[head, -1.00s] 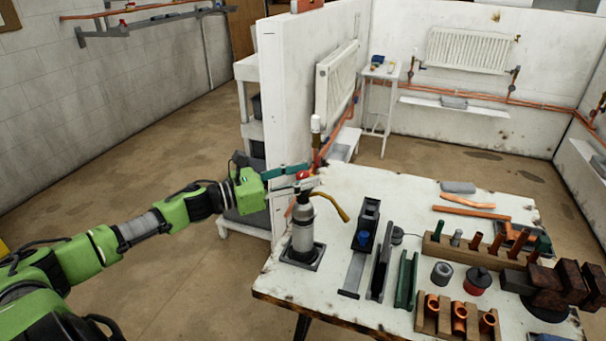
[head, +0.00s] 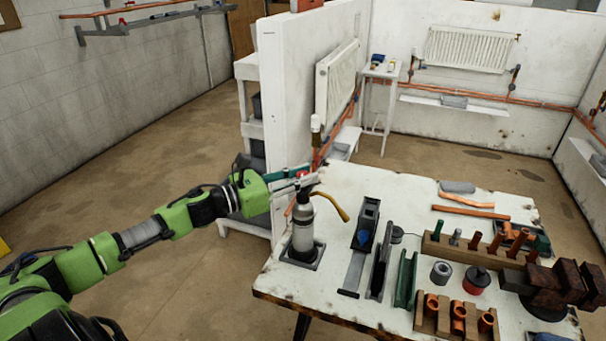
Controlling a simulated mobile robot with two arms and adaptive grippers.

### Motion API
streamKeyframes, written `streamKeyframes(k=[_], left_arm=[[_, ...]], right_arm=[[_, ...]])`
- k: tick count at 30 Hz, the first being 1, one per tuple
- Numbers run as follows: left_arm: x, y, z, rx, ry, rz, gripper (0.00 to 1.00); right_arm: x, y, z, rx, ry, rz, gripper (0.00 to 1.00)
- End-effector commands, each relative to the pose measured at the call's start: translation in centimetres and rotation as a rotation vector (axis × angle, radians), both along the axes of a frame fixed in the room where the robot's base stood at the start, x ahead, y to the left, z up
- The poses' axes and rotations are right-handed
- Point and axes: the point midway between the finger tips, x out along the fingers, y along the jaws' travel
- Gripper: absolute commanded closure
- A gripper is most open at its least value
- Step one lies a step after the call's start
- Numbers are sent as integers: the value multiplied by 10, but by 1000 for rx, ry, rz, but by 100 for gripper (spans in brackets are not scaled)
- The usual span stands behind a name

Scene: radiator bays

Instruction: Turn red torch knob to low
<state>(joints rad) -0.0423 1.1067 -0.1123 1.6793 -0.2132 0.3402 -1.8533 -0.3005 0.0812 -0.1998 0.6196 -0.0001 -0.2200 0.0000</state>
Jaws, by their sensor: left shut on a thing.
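The torch (head: 303,236) stands upright in a dark square base (head: 301,259) at the left end of the white workbench. It has a grey cylinder, a dark head and a brass burner tube (head: 331,204) pointing right. The red knob (head: 304,174) shows only as a small patch at the torch's top, partly hidden by my gripper's fingers. My left gripper (head: 304,180) comes in from the left at knob height, shut on the red knob. Which setting the knob is at is too small to read. My right gripper is not in view.
The workbench (head: 343,186) holds a grey stand with a blue part (head: 363,238), green and dark channels, a wooden rack (head: 458,249), copper fittings (head: 460,312) and a rusty vise (head: 565,285). A white partition (head: 296,90) rises behind the torch. The bench is bare behind the torch.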

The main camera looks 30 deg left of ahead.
Motion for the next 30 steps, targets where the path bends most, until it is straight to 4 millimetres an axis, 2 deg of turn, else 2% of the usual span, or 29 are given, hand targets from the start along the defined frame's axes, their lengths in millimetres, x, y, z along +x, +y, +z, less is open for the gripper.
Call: streamKeyframes(k=[21,30], left_arm=[[0,-3,6,-9,-2,616,100],[1,-2,3,-7,0,834,100]], right_arm=[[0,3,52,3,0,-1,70],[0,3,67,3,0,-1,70]])
